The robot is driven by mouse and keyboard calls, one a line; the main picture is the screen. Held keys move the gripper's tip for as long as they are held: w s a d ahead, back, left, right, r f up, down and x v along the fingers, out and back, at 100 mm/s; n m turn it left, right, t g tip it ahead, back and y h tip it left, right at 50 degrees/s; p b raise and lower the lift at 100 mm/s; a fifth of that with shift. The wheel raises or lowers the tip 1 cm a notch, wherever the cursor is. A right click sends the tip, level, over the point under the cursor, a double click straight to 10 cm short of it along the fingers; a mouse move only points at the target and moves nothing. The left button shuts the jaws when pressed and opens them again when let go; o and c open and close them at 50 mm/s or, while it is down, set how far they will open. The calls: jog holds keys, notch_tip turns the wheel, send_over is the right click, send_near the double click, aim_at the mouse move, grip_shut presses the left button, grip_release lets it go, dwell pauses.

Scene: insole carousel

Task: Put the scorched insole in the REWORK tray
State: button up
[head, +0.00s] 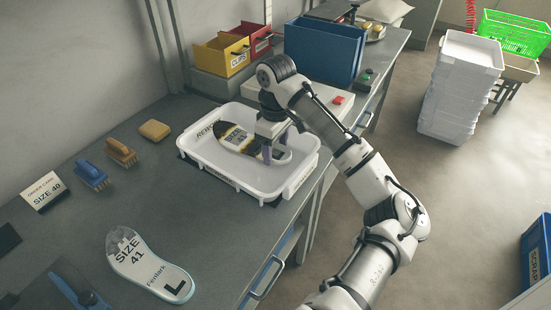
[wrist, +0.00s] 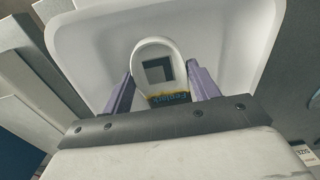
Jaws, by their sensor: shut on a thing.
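The dark-marked insole (head: 238,141), printed "SIZE 41" with black and yellow areas, is within the outline of the white REWORK tray (head: 190,163). My gripper (head: 278,152) points down over the right part of the tray, shut on the insole near one end. In the wrist view, the insole's pale rounded end with a dark square (wrist: 158,68) lies between the purple fingers of my gripper (wrist: 160,85), with the white tray (wrist: 240,40) behind. I cannot tell whether the insole touches the tray floor.
A white "SIZE 41" left insole (head: 150,264) lies at the table front. Blue (head: 91,176) and brown (head: 121,153) brushes and a tan block (head: 155,130) lie left of the tray. Yellow (head: 221,54) and blue (head: 324,50) bins stand behind it. A blue SCRAP bin (head: 537,255) stands right.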

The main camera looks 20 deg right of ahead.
aim_at(276, 155)
jog(key=shift+f, duration=2.2)
jog(key=shift+f, duration=0.1)
jog(key=o, duration=1)
jog(key=shift+c, duration=0.2)
notch_tip(276, 155, up, 12)
